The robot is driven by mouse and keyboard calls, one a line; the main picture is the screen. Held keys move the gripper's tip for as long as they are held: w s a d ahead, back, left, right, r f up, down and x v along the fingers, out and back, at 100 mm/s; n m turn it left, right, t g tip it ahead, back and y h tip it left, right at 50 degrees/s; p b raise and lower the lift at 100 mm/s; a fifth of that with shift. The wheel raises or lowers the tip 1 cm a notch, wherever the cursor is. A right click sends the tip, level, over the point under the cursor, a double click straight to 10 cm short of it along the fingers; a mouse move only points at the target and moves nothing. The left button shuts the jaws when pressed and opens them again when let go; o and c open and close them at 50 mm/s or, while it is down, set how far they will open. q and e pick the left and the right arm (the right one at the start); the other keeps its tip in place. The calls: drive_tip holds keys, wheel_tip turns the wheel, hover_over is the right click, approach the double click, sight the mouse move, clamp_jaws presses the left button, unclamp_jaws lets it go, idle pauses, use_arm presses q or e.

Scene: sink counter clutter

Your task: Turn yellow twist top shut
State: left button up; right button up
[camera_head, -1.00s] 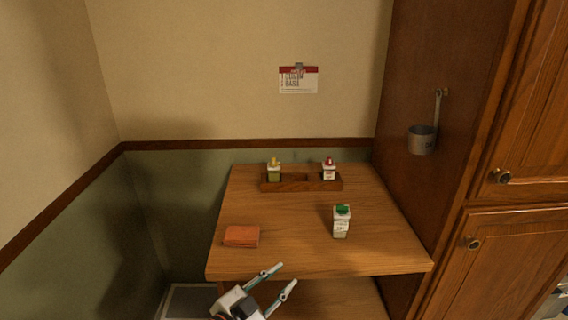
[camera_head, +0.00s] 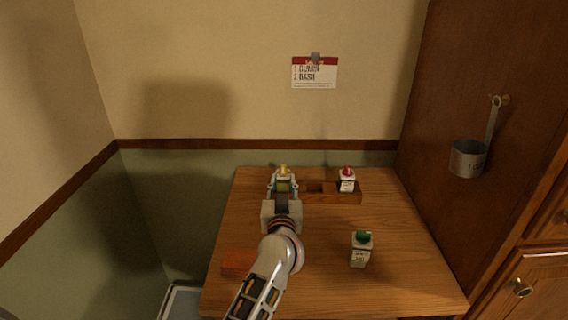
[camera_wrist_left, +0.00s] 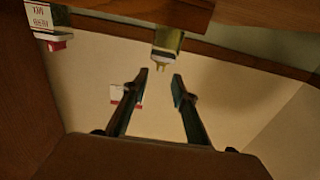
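The bottle with the yellow twist top (camera_head: 283,168) stands in the left end of the wooden rack (camera_head: 332,197). In the left wrist view the picture is inverted, and the yellow top (camera_wrist_left: 163,62) points down. My left gripper (camera_head: 283,182) is open at this bottle, one finger on each side of it in the head view. In the left wrist view the fingertips (camera_wrist_left: 160,82) are apart, with the nozzle just beyond and between them; I see no clear contact. The bottle's lower body is hidden behind my gripper in the head view. My right gripper is not in view.
A red-topped bottle (camera_head: 347,181) stands in the rack's right side. A green-topped bottle (camera_head: 361,250) stands on the wooden counter (camera_head: 410,285) at right. A measuring cup (camera_head: 468,158) hangs on the cabinet side.

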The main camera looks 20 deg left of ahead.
sight(283, 171)
use_arm(q)
drive_tip(key=shift+x, duration=3.8)
drive_tip(key=shift+f, duration=0.1)
clamp_jaws()
